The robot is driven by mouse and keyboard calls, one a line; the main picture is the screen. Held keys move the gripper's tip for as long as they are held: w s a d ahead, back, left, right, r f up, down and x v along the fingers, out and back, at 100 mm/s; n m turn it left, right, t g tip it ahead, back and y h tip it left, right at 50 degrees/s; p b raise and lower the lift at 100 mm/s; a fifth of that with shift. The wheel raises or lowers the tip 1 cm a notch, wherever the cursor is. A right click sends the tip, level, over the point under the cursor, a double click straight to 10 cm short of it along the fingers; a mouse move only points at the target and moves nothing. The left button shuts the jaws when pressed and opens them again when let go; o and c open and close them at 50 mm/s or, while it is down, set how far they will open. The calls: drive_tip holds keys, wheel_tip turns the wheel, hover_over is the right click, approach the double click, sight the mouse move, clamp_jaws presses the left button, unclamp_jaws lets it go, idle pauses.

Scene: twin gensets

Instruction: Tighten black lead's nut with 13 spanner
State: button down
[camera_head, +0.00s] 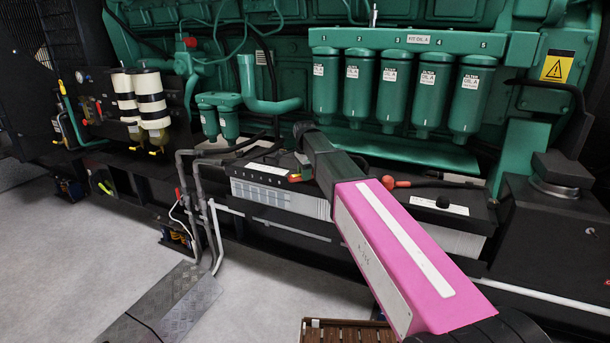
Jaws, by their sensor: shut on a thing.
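I cannot pick out the black lead's nut or the 13 spanner.
The green engine with a row of oil filters (381,90) stands behind the batteries. Grey pipes (205,205) rise left of them. A dark block with a round metal top (554,186) stands at right. A wooden slatted crate (345,331) is on the floor; the grey floor (95,240) is clear at left.

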drive_tip(key=shift+w+a+m, duration=0.35)
drive_tip(key=shift+w+m, duration=0.45)
drive_tip(key=shift+w, duration=0.05)
drive_tip(key=shift+w+a+m, duration=0.2)
drive_tip(key=shift+w+m, duration=0.7)
drive_tip(key=shift+w, duration=0.15)
drive_tip(key=shift+s, duration=0.1)
drive_tip(key=shift+s+n, duration=0.25)
drive_tip(key=shift+n, duration=0.05)
drive_tip(key=shift+s+d, duration=0.1)
drive_tip(key=shift+s, duration=0.15)
drive_tip(key=shift+n, duration=0.3)
